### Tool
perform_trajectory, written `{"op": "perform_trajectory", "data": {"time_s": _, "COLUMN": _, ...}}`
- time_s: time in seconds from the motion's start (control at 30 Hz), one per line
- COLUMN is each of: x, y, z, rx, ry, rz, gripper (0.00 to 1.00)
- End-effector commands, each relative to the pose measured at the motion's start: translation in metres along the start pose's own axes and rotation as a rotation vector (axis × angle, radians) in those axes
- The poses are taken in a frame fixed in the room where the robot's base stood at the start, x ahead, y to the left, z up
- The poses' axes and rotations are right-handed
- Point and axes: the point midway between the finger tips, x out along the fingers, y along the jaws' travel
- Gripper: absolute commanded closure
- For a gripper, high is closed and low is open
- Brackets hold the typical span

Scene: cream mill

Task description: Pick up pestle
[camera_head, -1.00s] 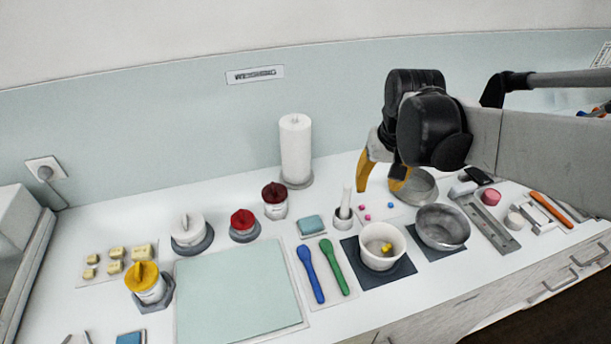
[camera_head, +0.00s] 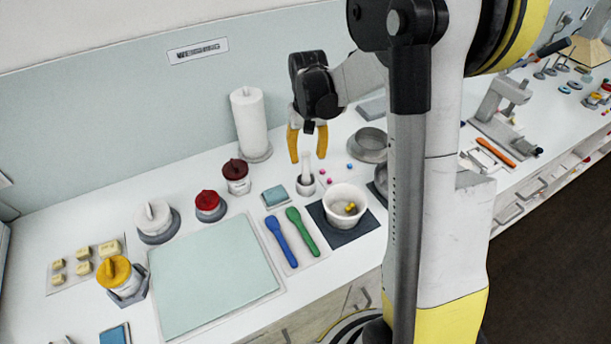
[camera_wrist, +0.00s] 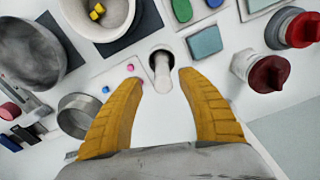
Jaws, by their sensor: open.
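In the wrist view the pestle (camera_wrist: 161,72) shows between and just beyond the two open fingertips (camera_wrist: 158,78), touching neither as far as I can see.
A white bowl (camera_head: 345,197) with yellow pieces stands on a dark mat to the right. Small pink and blue pieces lie beside the mortar. Blue and green spoons (camera_head: 302,230), a blue block (camera_head: 275,195) and red-lidded jars (camera_head: 236,174) are close by. A paper roll (camera_head: 249,120) stands behind.

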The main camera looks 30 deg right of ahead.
Motion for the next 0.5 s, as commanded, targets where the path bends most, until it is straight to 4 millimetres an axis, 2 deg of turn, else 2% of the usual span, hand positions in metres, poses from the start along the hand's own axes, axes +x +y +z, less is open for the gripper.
{"op": "perform_trajectory", "data": {"time_s": 0.1, "x": 0.023, "y": -0.004, "z": 0.004, "rx": -0.002, "ry": 0.000, "rz": 0.000, "gripper": 0.53}}
{"op": "perform_trajectory", "data": {"time_s": 0.2, "x": 0.036, "y": -0.004, "z": 0.004, "rx": -0.001, "ry": 0.000, "rz": 0.000, "gripper": 0.53}}
{"op": "perform_trajectory", "data": {"time_s": 0.3, "x": 0.042, "y": -0.004, "z": 0.004, "rx": -0.001, "ry": 0.000, "rz": 0.000, "gripper": 0.53}}
{"op": "perform_trajectory", "data": {"time_s": 0.5, "x": 0.043, "y": -0.004, "z": 0.004, "rx": 0.000, "ry": 0.000, "rz": 0.000, "gripper": 0.53}}
